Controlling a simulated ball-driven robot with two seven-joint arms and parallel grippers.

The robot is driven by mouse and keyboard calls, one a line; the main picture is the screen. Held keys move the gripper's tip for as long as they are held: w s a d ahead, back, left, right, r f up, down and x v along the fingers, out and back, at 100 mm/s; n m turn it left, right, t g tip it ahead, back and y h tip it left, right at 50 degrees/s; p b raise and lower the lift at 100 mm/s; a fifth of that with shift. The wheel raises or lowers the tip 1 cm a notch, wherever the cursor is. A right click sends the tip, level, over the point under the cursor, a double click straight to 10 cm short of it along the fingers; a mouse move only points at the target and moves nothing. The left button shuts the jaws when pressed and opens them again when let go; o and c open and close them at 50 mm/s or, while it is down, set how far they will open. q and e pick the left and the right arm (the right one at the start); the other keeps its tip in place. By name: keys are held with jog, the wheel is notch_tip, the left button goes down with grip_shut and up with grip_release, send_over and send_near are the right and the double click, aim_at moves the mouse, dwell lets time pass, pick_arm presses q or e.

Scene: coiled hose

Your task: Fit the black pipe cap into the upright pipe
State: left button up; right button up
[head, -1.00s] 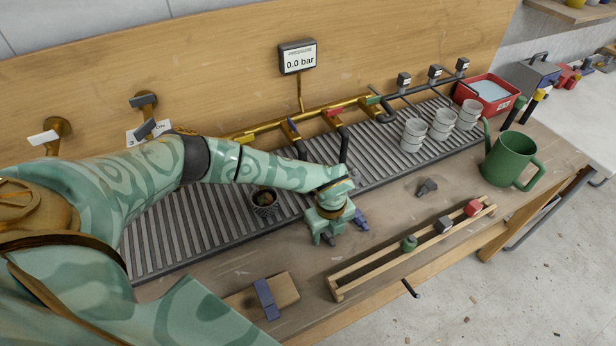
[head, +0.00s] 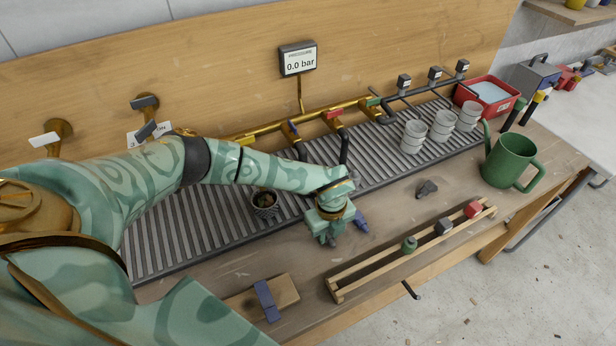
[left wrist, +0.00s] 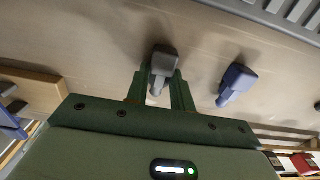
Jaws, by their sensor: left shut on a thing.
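My left gripper (head: 331,240) is low over the front of the bench. It is shut on a dark grey cap-like piece (left wrist: 164,61), which shows between the two fingers in the left wrist view. A blue piece (head: 361,220) of similar shape lies just right of the gripper; it also shows in the left wrist view (left wrist: 237,83). Another dark grey piece (head: 427,188) lies farther right on the bench. A black pipe (head: 344,148) stands upright behind my left wrist, below the brass manifold. Its lower end is hidden by my arm. My right gripper is not in view.
A wooden rack (head: 378,263) holding green, dark and red pieces stands right of the gripper. A wooden block (head: 285,290) with a blue piece lies in front. A pot (head: 265,202) and grey cups (head: 413,137) stand on the ribbed tray (head: 205,232). A green jug (head: 508,160) is at right.

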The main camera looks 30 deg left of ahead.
aim_at(328, 235)
pick_arm(q)
jog(key=shift+r+p, duration=2.3)
jog(key=shift+r, duration=0.25)
jog(key=shift+f, duration=0.15)
